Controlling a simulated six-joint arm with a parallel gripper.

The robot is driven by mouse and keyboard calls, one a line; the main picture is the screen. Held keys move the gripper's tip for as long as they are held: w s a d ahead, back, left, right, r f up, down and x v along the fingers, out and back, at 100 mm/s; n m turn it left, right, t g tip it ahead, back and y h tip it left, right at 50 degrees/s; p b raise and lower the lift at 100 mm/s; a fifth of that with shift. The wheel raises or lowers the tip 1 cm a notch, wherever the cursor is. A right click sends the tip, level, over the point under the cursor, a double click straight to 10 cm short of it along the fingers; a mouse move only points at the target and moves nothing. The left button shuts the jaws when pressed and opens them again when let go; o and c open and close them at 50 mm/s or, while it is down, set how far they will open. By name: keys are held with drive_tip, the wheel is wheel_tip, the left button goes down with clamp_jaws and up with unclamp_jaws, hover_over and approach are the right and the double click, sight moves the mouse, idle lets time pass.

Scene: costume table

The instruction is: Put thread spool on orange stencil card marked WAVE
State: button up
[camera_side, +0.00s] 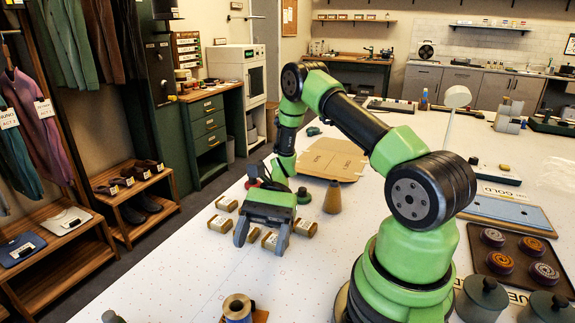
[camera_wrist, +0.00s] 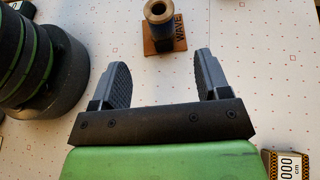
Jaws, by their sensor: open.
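The thread spool (camera_side: 237,307), with a tan top and blue thread, stands upright at the bottom edge of the side view. It also shows at the top of the wrist view (camera_wrist: 160,29). The orange-brown stencil card (camera_wrist: 179,43), its WAVE lettering partly visible, lies under the spool, which appears to rest on it. A corner of the card (camera_side: 261,317) shows beside the spool in the side view. My gripper (camera_side: 262,243) is open and empty, apart from the spool. In the wrist view, the space between its fingertips (camera_wrist: 160,62) is bare table, with the spool beyond.
Several small boxed items (camera_side: 220,223) lie around my gripper. A tray of patterned discs (camera_side: 535,247) and grey lidded pots (camera_side: 483,301) are at right. White table between gripper and spool is clear.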

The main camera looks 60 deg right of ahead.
wheel_tip(320, 180, up, 16)
drive_tip(key=s+a+n+t+h, duration=0.2)
drive_tip(key=a+n+h, duration=0.1)
drive_tip(key=n+h, duration=0.45)
drive_tip(key=s+a+r+n+t+h, duration=0.2)
drive_tip(key=s+r+n+t+h, duration=0.1)
drive_tip(key=s+r+t, duration=0.4)
drive_tip(key=shift+s+r+n, duration=0.3)
drive_tip(key=shift+r+n, duration=0.25)
drive_tip(key=shift+n, duration=0.1)
